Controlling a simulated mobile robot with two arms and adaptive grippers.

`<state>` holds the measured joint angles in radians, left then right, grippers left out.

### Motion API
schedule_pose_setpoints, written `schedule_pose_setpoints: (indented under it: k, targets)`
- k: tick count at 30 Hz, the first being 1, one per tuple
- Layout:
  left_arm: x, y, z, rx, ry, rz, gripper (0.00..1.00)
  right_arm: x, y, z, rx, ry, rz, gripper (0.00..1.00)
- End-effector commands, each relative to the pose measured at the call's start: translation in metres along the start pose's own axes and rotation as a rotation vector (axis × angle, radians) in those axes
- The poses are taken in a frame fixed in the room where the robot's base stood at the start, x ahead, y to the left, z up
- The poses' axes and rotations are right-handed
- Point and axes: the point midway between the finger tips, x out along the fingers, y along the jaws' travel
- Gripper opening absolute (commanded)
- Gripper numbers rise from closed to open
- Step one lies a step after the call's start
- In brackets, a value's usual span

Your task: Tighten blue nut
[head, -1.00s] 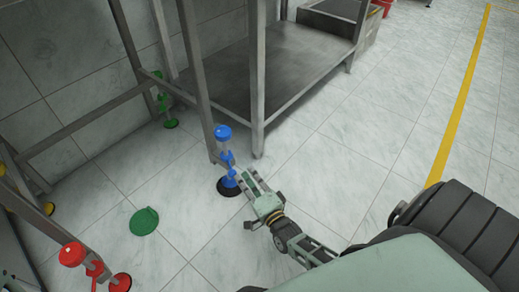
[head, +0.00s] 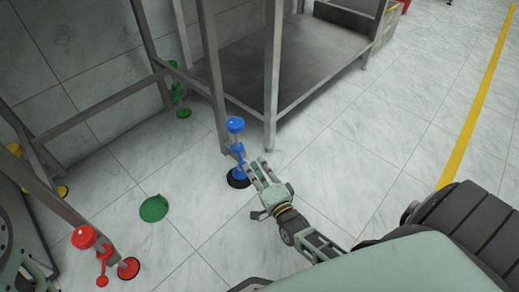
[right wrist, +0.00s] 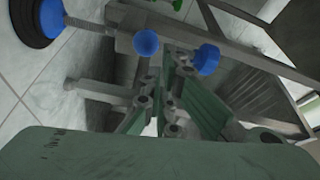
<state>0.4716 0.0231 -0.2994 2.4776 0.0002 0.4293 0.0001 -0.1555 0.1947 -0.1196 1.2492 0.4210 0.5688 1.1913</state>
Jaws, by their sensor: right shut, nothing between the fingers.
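The blue foot has a blue cap (head: 235,124) on top, a blue nut part (head: 239,150) in the middle and a blue base (head: 240,174) with a black rim on the floor. My right gripper (head: 257,166) is shut and empty, just right of the lower part of this foot. In the right wrist view the blue base (right wrist: 45,15) is at top left. A blue ball-shaped knob (right wrist: 145,42) and a blue cap (right wrist: 207,58) show beyond the gripper (right wrist: 158,85). Whether the fingers touch the nut cannot be told. My left gripper is not in view.
Grey frame legs (head: 212,75) stand close behind the blue foot. A red foot (head: 128,268), a green foot (head: 183,112) and a yellow one (head: 62,191) stand at other spots. A green disc (head: 153,208) lies on the floor.

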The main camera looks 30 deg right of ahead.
Motion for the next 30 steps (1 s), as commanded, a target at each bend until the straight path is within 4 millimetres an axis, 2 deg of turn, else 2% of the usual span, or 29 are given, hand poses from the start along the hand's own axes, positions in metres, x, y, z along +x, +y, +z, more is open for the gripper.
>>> schedule_pose_setpoints:
  k: [9,15,30]
  targets:
    - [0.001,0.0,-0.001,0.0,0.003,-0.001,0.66,0.003,-0.051,-0.009,0.0,0.0,-0.002,0.0]
    - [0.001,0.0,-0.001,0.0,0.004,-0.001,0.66,0.004,-0.072,-0.013,-0.001,0.0,-0.001,0.0]
    - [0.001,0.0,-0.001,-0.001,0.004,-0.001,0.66,0.005,-0.079,-0.014,-0.001,-0.001,0.0,0.0]
